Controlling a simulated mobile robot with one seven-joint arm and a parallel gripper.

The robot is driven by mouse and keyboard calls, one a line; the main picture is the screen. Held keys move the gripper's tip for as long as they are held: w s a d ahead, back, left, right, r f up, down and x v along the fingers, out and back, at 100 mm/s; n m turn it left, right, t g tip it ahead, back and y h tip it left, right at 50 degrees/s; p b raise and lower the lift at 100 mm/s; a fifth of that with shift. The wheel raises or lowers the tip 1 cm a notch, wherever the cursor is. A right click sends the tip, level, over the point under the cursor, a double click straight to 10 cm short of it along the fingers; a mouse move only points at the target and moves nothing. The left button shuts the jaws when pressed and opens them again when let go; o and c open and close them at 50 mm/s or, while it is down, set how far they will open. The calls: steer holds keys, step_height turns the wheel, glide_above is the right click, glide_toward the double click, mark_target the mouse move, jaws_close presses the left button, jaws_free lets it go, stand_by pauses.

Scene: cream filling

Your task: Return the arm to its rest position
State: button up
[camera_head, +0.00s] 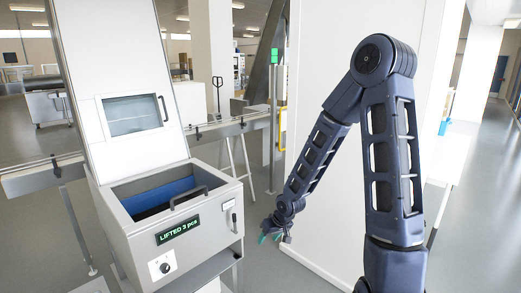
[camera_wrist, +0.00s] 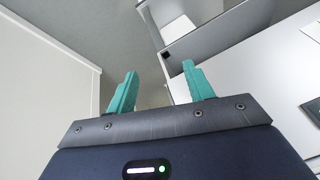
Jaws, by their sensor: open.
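My arm shows in the head view, bent at the elbow, with its forearm hanging down to the left. My gripper (camera_head: 272,233) is at its lower end, to the right of the grey machine (camera_head: 215,240) and apart from it. In the wrist view my gripper (camera_wrist: 160,88) has two teal fingers spread apart. Nothing is between them, and grey floor shows beyond the fingertips.
The machine has an open hatch with a blue interior (camera_head: 165,192), a raised lid (camera_head: 110,60) and a display reading "LIFTED 3 pcs" (camera_head: 178,230). A white wall panel (camera_head: 325,190) stands behind my forearm. Open floor (camera_head: 265,270) lies below the gripper.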

steer(key=s+d+r+m+t+h, duration=0.2)
steer(key=d+r+m+h, duration=0.15)
steer(key=d+r, duration=1.35)
steer(key=s+d+r+m, duration=0.1)
steer(key=s+d+r, duration=0.2)
steer(key=s+r, duration=0.4)
steer(key=s+d+r+m, duration=0.1)
steer(key=s+d+r, duration=0.3)
steer(key=s+r, duration=0.3)
steer(key=shift+s+d, duration=0.15)
steer(key=shift+d, duration=0.15)
steer(key=shift+r+h, duration=0.1)
steer(key=shift+h, duration=0.15)
stand_by(1.5)
